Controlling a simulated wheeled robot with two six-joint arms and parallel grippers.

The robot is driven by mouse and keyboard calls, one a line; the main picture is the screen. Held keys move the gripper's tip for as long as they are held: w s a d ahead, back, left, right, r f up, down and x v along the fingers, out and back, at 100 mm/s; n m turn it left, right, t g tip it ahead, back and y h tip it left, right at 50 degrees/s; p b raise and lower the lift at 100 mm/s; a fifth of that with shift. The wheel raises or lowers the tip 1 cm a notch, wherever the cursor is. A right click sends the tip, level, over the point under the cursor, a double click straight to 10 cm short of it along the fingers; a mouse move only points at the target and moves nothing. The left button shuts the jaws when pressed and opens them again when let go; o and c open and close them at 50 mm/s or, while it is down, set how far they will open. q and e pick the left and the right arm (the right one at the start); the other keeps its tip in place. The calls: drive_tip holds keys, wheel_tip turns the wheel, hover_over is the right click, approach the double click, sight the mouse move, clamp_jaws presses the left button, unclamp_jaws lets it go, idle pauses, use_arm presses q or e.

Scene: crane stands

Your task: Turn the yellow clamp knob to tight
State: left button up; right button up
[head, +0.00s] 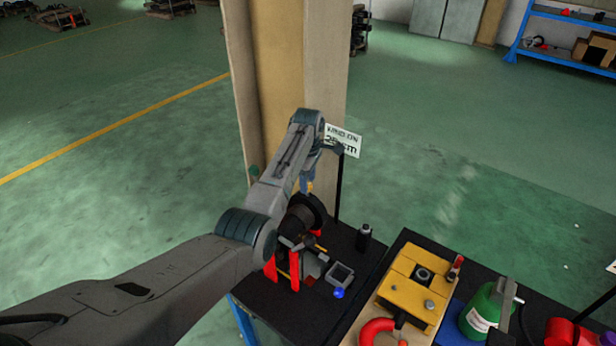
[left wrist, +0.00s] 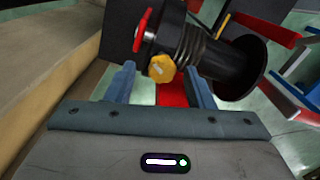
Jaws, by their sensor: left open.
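The yellow clamp knob (left wrist: 162,68) sits on the side of a black cylindrical fixture (left wrist: 222,64) with a ribbed collar. In the left wrist view it shows just beyond and between the two blue fingers of my left gripper (left wrist: 161,76). The fingers are apart, one on each side of the knob, and I see no contact. In the head view my left gripper (head: 308,180) points down at the black fixture (head: 304,212), and a small yellow-orange spot, perhaps the knob, shows by its fingertips. My right gripper is not in view.
A red lever (left wrist: 143,29) stands close beside the knob. The fixture is on a black table (head: 345,240) with red supports, a small grey square tray (head: 340,275), a blue ball (head: 339,293) and a black bottle (head: 363,237). A pillar (head: 275,75) rises close behind.

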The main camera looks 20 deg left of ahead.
use_arm(q)
drive_tip(key=shift+f, duration=0.45)
drive_tip(key=shift+s, duration=0.15)
drive_tip(key=c, duration=1)
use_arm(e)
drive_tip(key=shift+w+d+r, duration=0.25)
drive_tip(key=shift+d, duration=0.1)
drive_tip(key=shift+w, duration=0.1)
